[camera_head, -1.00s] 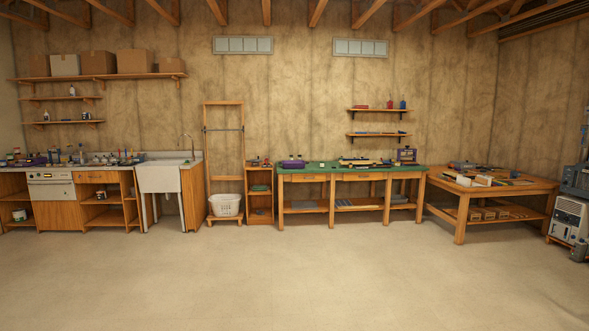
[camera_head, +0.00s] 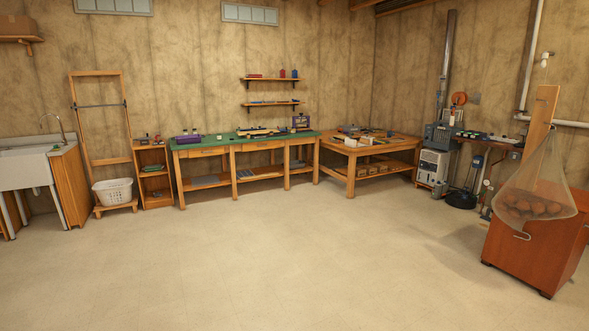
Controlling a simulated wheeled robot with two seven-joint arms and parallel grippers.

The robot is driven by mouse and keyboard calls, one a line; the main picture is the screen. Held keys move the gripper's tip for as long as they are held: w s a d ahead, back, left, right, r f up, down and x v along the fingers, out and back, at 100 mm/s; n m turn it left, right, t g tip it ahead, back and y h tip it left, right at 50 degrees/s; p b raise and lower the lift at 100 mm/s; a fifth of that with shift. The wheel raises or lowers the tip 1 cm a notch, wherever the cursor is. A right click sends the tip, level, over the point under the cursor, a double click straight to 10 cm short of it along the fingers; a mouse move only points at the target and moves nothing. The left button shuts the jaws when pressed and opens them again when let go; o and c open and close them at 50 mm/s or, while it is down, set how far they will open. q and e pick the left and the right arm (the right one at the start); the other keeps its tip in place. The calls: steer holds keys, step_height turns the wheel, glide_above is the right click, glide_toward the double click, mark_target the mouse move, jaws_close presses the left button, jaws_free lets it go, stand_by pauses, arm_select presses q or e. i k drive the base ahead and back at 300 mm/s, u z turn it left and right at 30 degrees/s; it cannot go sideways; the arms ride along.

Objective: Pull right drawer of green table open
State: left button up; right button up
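The green table (camera_head: 222,143) stands against the back wall, left of the picture's middle, across the floor from me. It has a green top, wooden legs and a low shelf. Its left drawer (camera_head: 202,153) and its right drawer (camera_head: 262,146) sit under the top, and both look shut. Tools, a purple box (camera_head: 188,138) and another purple item (camera_head: 301,122) stand on the top. Neither of my grippers is in view.
The floor (camera_head: 270,250) before the table is wide and clear. A corner workbench (camera_head: 362,150) stands right of the table. A laundry basket (camera_head: 113,191) and a small shelf (camera_head: 153,177) stand left. A red-brown cabinet (camera_head: 532,240) stands at the right, beside a hanging net bag (camera_head: 537,195).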

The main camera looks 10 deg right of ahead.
mark_target(271, 145)
steer(key=z, duration=0.05)
steer(key=i, duration=3.45)
steer(key=z, duration=0.25)
steer(key=i, duration=2.6)
steer(key=z, duration=0.25)
steer(key=i, duration=2.7)
steer(key=z, duration=0.1)
